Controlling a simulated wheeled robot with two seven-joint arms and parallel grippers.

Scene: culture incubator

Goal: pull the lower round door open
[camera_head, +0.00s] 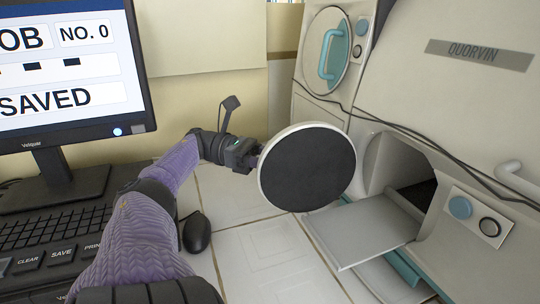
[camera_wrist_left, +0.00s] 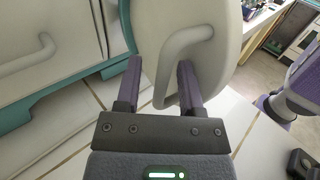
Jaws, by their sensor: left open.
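The lower round door (camera_head: 307,168) stands swung open, clear of the lower opening (camera_head: 415,190) in the incubator. It shows a dark inner face and a white rim in the head view. In the left wrist view its white outer side (camera_wrist_left: 228,40) carries a curved white handle (camera_wrist_left: 178,48). My left gripper (camera_wrist_left: 160,85) is open at this handle, with part of the handle between its two purple fingers. I cannot tell whether a finger touches it. In the head view the door partly hides my left gripper (camera_head: 258,158). My right gripper is not in view.
A flat grey shelf (camera_head: 362,232) juts out below the opening. An upper round door with a teal handle (camera_head: 328,55) is shut. A monitor (camera_head: 70,75), keyboard (camera_head: 45,235) and mouse (camera_head: 197,232) stand at left. White tiled surface (camera_head: 235,200) is free beneath the door.

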